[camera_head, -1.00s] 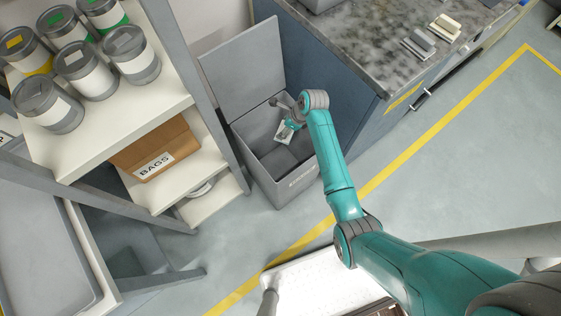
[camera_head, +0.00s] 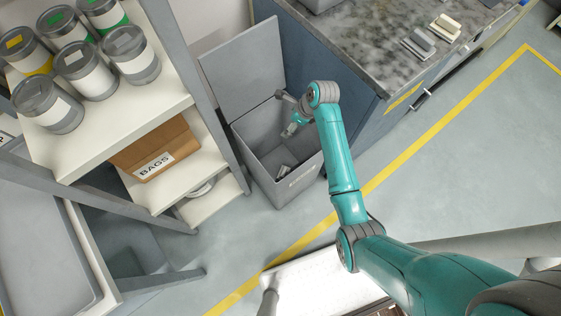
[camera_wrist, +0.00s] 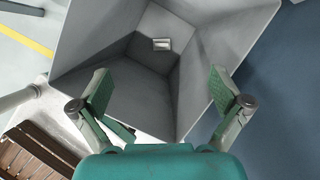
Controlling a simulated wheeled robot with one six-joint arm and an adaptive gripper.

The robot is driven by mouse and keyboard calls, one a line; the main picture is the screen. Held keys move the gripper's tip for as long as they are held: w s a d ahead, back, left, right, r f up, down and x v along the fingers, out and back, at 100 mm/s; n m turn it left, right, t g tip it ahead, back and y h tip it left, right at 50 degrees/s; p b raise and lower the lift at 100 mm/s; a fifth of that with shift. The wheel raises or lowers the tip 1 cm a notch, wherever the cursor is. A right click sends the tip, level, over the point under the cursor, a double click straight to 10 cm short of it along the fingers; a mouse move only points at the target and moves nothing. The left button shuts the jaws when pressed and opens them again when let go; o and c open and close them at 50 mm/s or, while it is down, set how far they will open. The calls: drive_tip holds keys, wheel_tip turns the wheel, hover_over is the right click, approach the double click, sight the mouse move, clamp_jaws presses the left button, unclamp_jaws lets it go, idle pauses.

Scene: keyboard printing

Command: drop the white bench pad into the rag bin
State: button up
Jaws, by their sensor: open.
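The white bench pad (camera_head: 284,170) lies inside the open grey rag bin (camera_head: 299,183), low down near its front wall. In the wrist view the pad (camera_wrist: 162,44) looks small and pale, deep in the bin (camera_wrist: 84,36). My gripper (camera_head: 290,130) is above the bin's opening. In the wrist view its two green-padded fingers (camera_wrist: 160,88) are spread wide with nothing between them.
The bin's lid (camera_head: 243,70) stands open behind it. A shelf unit (camera_head: 128,130) with several cans and a BAGS box (camera_head: 155,150) stands left. A stone-topped counter (camera_head: 365,45) stands right, with pads (camera_head: 444,28) on it. Floor right is clear.

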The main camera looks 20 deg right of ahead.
drive_tip(key=v, duration=0.6)
drive_tip(key=shift+r, duration=0.3)
drive_tip(key=shift+s+d, duration=0.1)
drive_tip(key=shift+s, duration=0.05)
